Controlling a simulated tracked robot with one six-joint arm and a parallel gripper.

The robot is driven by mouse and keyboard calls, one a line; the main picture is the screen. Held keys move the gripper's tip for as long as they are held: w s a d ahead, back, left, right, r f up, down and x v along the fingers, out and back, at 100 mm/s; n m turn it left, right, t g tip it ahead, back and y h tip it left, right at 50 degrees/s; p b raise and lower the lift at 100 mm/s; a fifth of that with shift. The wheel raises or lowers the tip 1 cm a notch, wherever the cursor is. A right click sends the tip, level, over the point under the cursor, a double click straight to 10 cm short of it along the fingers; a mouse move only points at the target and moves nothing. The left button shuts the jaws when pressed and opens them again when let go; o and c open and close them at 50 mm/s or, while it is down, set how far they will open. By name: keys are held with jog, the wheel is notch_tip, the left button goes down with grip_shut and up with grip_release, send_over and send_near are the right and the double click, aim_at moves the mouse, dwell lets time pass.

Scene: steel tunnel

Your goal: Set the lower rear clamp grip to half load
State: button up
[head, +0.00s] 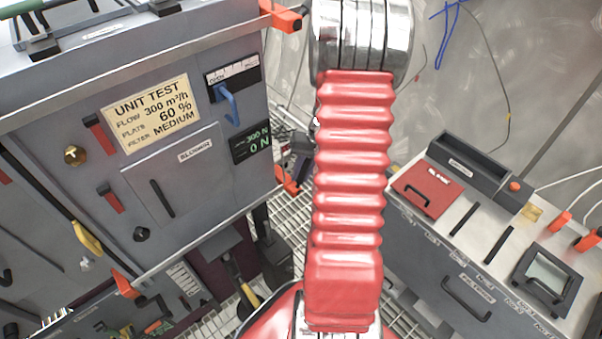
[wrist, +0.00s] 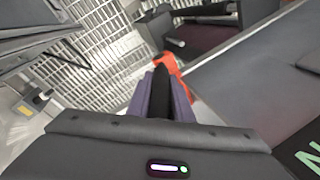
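The lower rear clamp is an orange-red piece (head: 287,181) at the lower right edge of the grey cabinet, partly behind my gripper in the head view. In the wrist view its orange part (wrist: 174,68) lies just past my fingertips. A black bar (wrist: 158,72), apparently its grip, runs from there back between my fingers. My gripper (wrist: 163,92) has two purple fingers, one on each side of the bar, with no clear gap showing. It is small and dark beside the cabinet in the head view (head: 301,165). The grip's far end is hidden.
The cabinet (head: 195,95) carries a unit test plate (head: 151,112), a blue hook lever (head: 231,105) and a display (head: 251,142) reading 300 N above 0 N. Another orange clamp (head: 284,17) sits at its top right corner. A grey bench (head: 450,255) stands right. Grating floor shows between.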

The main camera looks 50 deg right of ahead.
grip_shut()
jog(key=shift+a, duration=0.15)
